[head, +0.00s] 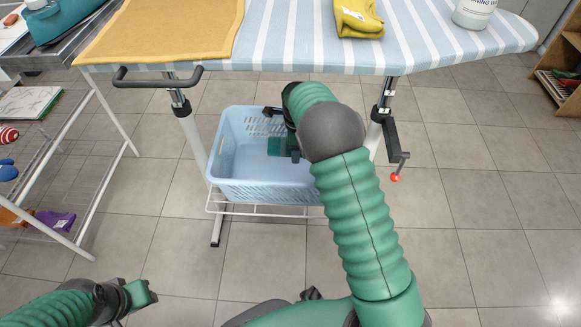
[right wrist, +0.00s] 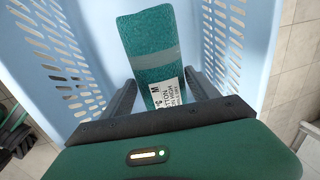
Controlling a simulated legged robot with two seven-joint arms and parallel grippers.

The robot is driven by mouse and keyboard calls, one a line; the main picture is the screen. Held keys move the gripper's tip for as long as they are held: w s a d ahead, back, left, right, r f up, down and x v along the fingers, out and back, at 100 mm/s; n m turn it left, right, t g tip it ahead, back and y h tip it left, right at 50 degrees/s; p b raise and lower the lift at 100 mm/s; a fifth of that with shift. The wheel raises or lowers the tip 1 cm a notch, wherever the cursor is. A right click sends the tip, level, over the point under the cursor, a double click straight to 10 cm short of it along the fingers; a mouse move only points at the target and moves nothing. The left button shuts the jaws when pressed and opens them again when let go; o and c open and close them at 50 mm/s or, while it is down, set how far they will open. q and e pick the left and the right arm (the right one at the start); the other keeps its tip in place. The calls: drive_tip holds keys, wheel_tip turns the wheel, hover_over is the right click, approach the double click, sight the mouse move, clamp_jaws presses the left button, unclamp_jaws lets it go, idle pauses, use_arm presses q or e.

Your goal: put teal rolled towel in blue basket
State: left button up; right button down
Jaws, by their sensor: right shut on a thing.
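The teal rolled towel (right wrist: 150,48), with a paler band and a white label, is between the two dark fingers of my right gripper (right wrist: 163,88) in the right wrist view. The gripper is shut on its labelled end. The light blue basket (head: 262,190) stands under the ironing board in the head view. My right gripper is over and inside its opening, and the basket's slotted walls (right wrist: 80,50) surround the towel in the wrist view. Whether the towel touches the basket floor is unclear. My left gripper (head: 140,293) is low at the left, away from the basket; its fingers are unclear.
The striped ironing board (head: 290,45) spans above the basket, carrying an orange cloth (head: 165,30), a folded yellow cloth (head: 358,18) and a white bottle (head: 474,12). A wire rack (head: 215,207) lies under the basket. A shelf rack (head: 115,125) stands left. Floor at right is clear.

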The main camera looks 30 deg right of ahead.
drive_tip(key=b+x, duration=0.2)
drive_tip(key=x, duration=0.1)
drive_tip(key=s+b+x, duration=0.1)
drive_tip(key=b+x, duration=0.1)
drive_tip(key=x, duration=0.1)
drive_tip(key=s+b+x, duration=0.1)
drive_tip(key=b+x, duration=0.2)
drive_tip(key=x, duration=0.1)
drive_tip(key=shift+a+f, duration=0.15)
drive_tip(key=shift+f, duration=0.05)
drive_tip(key=shift+r, duration=0.15)
drive_tip(key=shift+c, duration=1)
unclamp_jaws()
drive_tip(key=shift+a, duration=0.1)
drive_tip(key=p+v, duration=0.5)
drive_tip(key=v, duration=0.2)
drive_tip(key=shift+a+r+p, duration=0.1)
drive_tip(key=shift+r+p, duration=0.25)
drive_tip(key=shift+r, duration=0.05)
drive_tip(key=shift+f, duration=0.15)
